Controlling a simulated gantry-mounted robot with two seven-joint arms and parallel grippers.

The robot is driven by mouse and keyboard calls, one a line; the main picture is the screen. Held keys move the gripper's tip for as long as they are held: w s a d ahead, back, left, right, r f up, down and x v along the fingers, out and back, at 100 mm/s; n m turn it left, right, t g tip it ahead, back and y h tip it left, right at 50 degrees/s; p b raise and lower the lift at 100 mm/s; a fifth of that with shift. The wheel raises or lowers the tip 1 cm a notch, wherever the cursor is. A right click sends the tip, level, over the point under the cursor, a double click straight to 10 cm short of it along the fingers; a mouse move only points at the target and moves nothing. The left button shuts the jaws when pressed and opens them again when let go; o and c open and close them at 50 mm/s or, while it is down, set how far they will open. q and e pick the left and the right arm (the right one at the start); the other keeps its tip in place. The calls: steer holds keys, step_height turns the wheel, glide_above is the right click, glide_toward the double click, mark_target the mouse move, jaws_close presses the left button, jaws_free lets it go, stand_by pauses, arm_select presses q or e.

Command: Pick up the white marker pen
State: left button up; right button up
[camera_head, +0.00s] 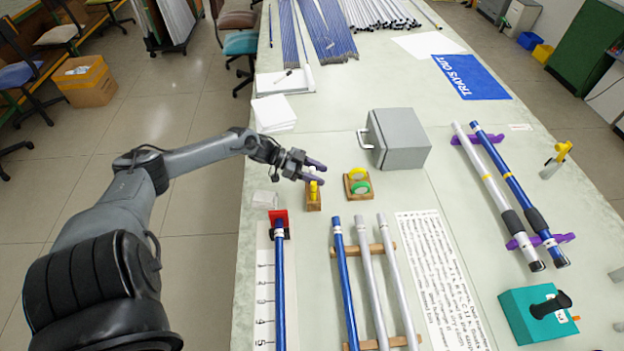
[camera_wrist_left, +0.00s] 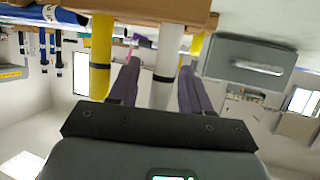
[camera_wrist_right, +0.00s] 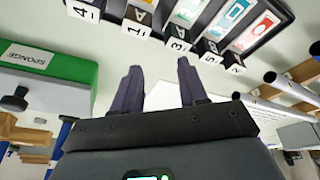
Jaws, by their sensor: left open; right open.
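The white marker pen (camera_wrist_left: 168,50) stands upright in the wooden stand (camera_head: 313,204), with a dark band round it. In the left wrist view it shows between the two fingers of my left gripper (camera_wrist_left: 157,88), nearer the right one. A yellow marker (camera_wrist_left: 101,55) stands on one side of it and a second yellow one (camera_wrist_left: 197,48) on the other. In the head view my left gripper (camera_head: 319,172) is open over the stand and hides the white pen. My right gripper (camera_wrist_right: 160,80) is open, with nothing between its fingers, and is outside the head view.
A second wooden stand (camera_head: 347,187) with yellow and green items is just right. A grey box (camera_head: 400,138) stands behind it. Blue and white rods (camera_head: 368,280) lie on wooden rests in front. The right wrist view shows numbered blocks (camera_wrist_right: 135,25) and a green sponge box (camera_wrist_right: 45,82).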

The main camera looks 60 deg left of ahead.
arm_select(q)
steer(key=shift+c, duration=0.3)
jaws_close()
steer(key=shift+r, duration=0.15)
